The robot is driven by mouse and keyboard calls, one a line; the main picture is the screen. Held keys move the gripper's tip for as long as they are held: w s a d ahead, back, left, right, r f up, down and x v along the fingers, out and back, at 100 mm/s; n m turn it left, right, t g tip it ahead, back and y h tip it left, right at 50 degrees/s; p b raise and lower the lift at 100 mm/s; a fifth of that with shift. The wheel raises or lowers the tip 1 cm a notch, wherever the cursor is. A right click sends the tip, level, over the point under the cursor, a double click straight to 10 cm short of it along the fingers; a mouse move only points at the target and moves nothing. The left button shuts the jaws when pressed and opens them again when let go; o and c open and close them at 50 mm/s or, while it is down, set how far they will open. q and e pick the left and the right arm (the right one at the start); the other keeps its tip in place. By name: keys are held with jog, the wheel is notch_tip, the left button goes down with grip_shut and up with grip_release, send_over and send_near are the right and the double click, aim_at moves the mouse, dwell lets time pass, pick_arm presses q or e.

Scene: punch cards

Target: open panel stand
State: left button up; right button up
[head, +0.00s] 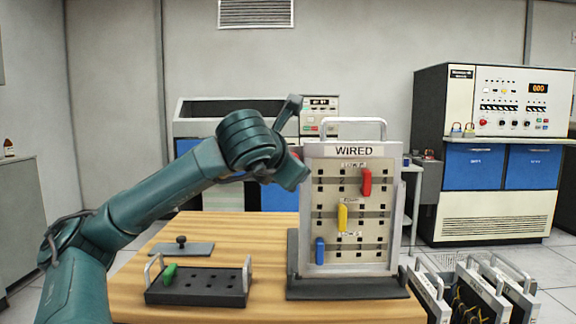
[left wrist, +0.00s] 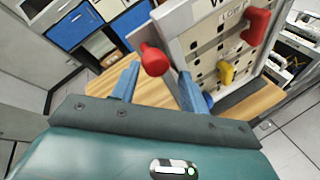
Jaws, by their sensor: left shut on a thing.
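The panel stand (head: 292,250) stands upright on the wooden table, its grey frame topped by a handle and a WIRED label. Its hole-filled panel (head: 333,213) carries a red plug (head: 366,182), a yellow plug (head: 342,217) and a blue plug (head: 320,250). My left gripper (head: 297,172) is at the stand's upper left edge. In the left wrist view, the fingers of my left gripper (left wrist: 158,82) are on either side of a red knob (left wrist: 153,60) at the panel's side edge, shut on it. The knob is mostly hidden in the head view. My right gripper is out of view.
A black tray with holes (head: 205,297) and a green plug (head: 169,273) sits at the table's front left. A grey plate with a black knob (head: 181,247) lies behind it. Several framed panels (head: 470,290) stand right of the table. A console (head: 495,150) stands behind.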

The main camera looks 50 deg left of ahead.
pick_arm(q)
jog(key=p+v, duration=0.3)
jog(key=v, duration=1)
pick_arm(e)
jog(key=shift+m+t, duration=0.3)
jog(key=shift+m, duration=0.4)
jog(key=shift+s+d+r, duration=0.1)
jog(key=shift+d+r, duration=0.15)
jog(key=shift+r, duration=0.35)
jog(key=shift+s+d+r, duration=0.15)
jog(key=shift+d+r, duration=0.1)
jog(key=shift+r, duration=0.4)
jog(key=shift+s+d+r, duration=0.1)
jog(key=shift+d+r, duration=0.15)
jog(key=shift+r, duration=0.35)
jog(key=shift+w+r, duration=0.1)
